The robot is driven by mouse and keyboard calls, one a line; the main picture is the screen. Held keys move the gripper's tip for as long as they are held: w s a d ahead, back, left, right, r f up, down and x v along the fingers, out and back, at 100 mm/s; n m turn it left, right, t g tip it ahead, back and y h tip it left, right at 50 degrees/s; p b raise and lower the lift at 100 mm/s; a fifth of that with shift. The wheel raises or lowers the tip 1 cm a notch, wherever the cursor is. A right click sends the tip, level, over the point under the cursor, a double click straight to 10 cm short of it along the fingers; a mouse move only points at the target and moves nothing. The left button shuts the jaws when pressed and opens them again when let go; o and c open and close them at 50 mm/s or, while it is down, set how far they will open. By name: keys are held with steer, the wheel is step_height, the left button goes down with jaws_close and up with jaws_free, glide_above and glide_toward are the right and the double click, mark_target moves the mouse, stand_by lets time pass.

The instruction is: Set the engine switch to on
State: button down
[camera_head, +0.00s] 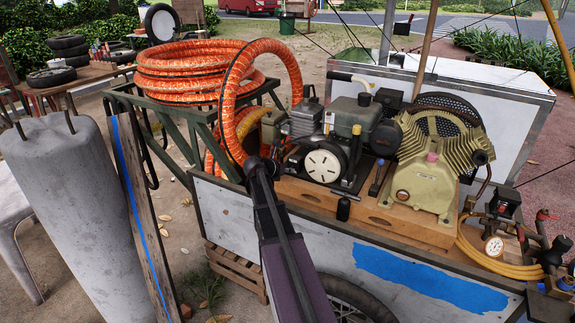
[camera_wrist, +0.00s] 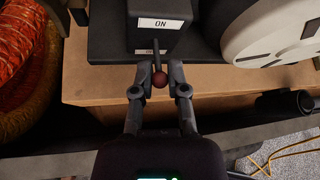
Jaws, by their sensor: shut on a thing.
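The engine switch (camera_wrist: 158,33) is a dark box in the wrist view. A white ON label faces up on its upper part, and a partly hidden label, seemingly OFF, sits lower down. A thin lever (camera_wrist: 156,57) comes out between them and ends in a dark red ball knob (camera_wrist: 160,79). The knob points toward my wrist, on the lower label's side. My gripper (camera_wrist: 158,75) is shut on the knob, with a finger on each side. In the head view my arm hides the switch; the engine (camera_head: 343,142) stands just right of it.
The engine and a beige compressor (camera_head: 425,182) stand on a wooden board (camera_head: 408,224) on the cart. Orange hose coils (camera_head: 180,72) lie on a green frame at left. A pressure gauge (camera_head: 494,246) is at right.

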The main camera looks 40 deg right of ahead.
steer(key=r+y+p, duration=0.1)
steer(key=y+p, duration=0.1)
steer(key=p, duration=0.1)
steer(key=shift+d+r+g, duration=0.1)
steer(key=shift+d+g, duration=0.05)
steer(key=shift+g, duration=0.15)
steer(key=shift+y+p, duration=0.5)
steer(key=shift+p, duration=0.25)
steer(key=c, duration=0.6)
jaws_free()
steer(key=shift+c, duration=0.2)
steer(key=shift+f+b, duration=0.3)
steer(key=shift+b, duration=0.15)
